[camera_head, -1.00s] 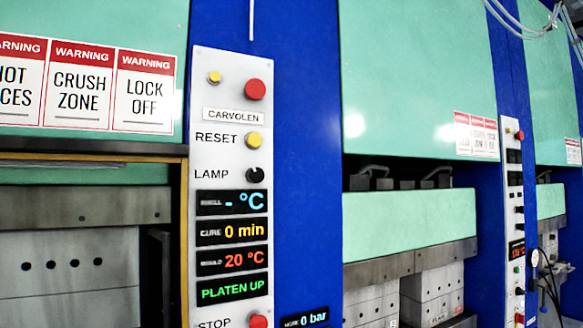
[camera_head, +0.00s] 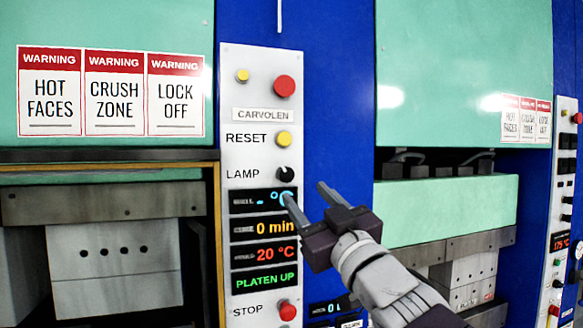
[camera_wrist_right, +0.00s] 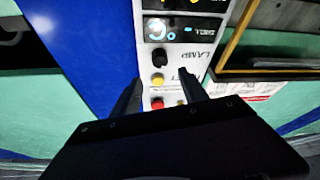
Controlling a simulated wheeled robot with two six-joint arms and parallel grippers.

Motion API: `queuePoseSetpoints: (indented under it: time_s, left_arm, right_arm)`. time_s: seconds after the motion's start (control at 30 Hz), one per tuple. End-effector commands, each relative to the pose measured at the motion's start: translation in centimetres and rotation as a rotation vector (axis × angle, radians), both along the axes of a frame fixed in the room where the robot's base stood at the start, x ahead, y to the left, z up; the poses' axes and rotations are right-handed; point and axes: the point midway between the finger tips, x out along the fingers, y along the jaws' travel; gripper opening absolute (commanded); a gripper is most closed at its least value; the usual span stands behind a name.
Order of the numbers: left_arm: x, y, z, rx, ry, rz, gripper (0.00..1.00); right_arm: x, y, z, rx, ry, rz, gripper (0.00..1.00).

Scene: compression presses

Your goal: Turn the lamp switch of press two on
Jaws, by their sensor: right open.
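The lamp switch (camera_head: 285,173) is a round black knob to the right of the word LAMP on the white control panel (camera_head: 238,100). It sits below the yellow reset button (camera_head: 283,138) and above the displays. My right gripper (camera_head: 307,192) is open and empty, just below and right of the knob in the head view, one finger in front of the top display. In the right wrist view the panel appears upside down, and the knob (camera_wrist_right: 159,59) lies beyond the open fingers (camera_wrist_right: 158,84), apart from them. My left gripper is not in view.
A red button (camera_head: 285,87) and a small yellow button (camera_head: 243,76) are above the switch. A red stop button (camera_head: 287,310) is below. A press opening (camera_head: 110,170) lies left of the panel, and a second press with its own panel (camera_head: 566,150) stands right.

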Motion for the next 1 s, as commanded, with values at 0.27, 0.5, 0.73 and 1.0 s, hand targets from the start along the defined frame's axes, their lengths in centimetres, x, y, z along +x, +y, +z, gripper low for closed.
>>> queuePoseSetpoints:
  time_s: [0.27,0.5,0.73,1.0]
  left_arm:
    - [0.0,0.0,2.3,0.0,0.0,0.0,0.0]
    - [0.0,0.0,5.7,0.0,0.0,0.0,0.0]
    - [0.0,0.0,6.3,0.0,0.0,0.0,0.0]
    - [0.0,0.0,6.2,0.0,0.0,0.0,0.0]
  right_arm:
    - [2.5,1.2,1.5,-0.001,0.006,0.001,0.52]
    - [6.5,2.9,3.2,-0.001,0.005,0.0,0.52]
    - [7.7,3.5,3.2,-0.001,0.003,-0.001,0.52]
    - [7.7,3.4,3.1,-0.001,0.003,-0.001,0.27]
